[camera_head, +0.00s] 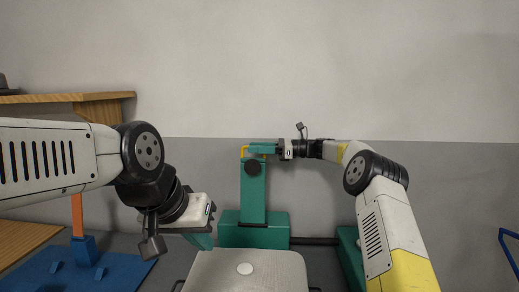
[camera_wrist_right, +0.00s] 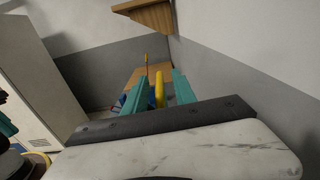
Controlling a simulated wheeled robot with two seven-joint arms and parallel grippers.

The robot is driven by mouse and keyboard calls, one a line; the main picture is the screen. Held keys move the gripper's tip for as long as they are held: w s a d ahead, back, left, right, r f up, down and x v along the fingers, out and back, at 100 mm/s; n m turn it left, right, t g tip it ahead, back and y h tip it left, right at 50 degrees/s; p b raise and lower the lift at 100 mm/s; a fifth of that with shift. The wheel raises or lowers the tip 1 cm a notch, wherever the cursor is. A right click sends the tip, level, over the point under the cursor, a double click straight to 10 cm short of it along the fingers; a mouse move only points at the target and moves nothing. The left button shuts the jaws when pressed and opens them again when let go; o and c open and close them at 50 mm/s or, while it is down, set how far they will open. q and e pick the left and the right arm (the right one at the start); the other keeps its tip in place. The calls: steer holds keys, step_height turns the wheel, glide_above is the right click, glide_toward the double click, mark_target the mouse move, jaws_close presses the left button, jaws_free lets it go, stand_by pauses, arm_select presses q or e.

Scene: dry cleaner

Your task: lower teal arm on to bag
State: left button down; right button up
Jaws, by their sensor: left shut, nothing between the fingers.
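The teal press stands against the back wall, with an upright teal post (camera_head: 254,198), a black knob (camera_head: 253,168) and a yellow bar (camera_head: 243,152) at its top. My right gripper (camera_head: 262,148) reaches in from the right at the top of the post. In the right wrist view its two teal fingers (camera_wrist_right: 158,92) stand apart, with the yellow bar (camera_wrist_right: 159,88) between them and small gaps beside it. The fingers and the teal arm merge in the head view. My left gripper (camera_head: 203,241) is shut and empty, pointing down left of the post. I cannot make out a bag.
A blue board (camera_head: 110,272) with an orange upright (camera_head: 77,215) is at the lower left, below a wooden shelf (camera_head: 100,98). A blue tubular frame (camera_head: 508,250) is at the right edge. The wall area above the press is clear.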

steer(key=shift+a, duration=0.2)
jaws_close()
steer(key=shift+d+r, duration=0.1)
stand_by(1.2)
